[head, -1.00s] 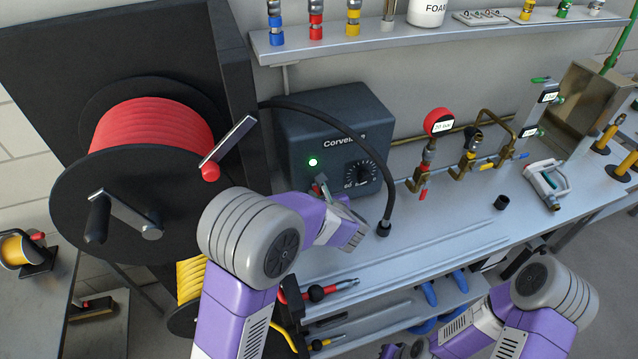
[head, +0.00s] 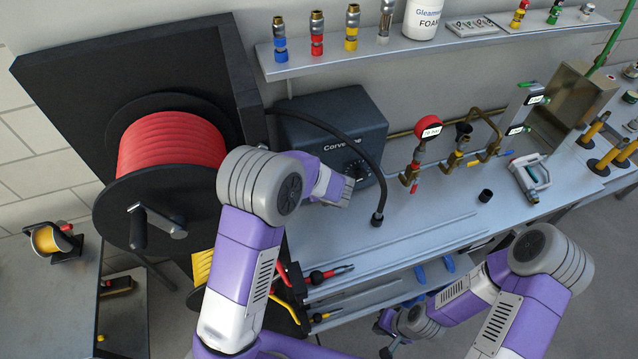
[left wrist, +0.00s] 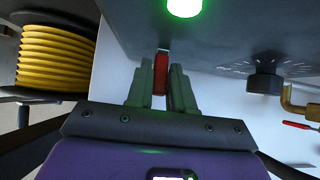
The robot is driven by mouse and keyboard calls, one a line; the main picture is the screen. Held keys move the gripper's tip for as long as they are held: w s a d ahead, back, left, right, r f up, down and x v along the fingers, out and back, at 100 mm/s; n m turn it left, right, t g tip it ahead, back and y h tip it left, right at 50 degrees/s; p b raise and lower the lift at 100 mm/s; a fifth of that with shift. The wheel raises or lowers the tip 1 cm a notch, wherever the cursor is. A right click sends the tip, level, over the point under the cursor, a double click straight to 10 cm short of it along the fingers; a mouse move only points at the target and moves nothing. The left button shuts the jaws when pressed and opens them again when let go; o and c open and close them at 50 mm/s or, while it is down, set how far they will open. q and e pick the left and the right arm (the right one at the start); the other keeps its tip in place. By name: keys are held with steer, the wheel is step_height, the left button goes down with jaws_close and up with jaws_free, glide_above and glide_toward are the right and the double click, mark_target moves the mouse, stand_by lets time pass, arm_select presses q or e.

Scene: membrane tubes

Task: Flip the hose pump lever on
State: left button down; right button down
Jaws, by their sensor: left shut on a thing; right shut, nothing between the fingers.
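The hose pump is a dark box (head: 335,125) on the back bench, with a black hose coming from it. In the left wrist view its underside and front fill the top, with a lit green lamp (left wrist: 185,6) and a black knob (left wrist: 265,80). My left gripper (left wrist: 161,72) is shut on the red lever (left wrist: 160,75) below the lamp, one finger on each side. In the head view my left arm hides its fingers, the lever and the lamp. My right gripper (head: 390,345) is shut and empty, low in front of the bench, far from the pump.
A large reel of red hose (head: 172,145) stands left of the pump. A shelf (head: 400,48) with couplings hangs above. A hand nozzle (head: 530,177) lies on the bench. Bench front is mostly clear.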

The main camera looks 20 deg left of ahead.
stand_by(0.4)
arm_select(q)
steer(key=c, duration=1.1)
jaws_free()
steer(key=v, duration=0.7)
steer(key=shift+s+d+r, duration=0.1)
steer(key=shift+s+r, duration=0.05)
steer(key=shift+s, duration=0.05)
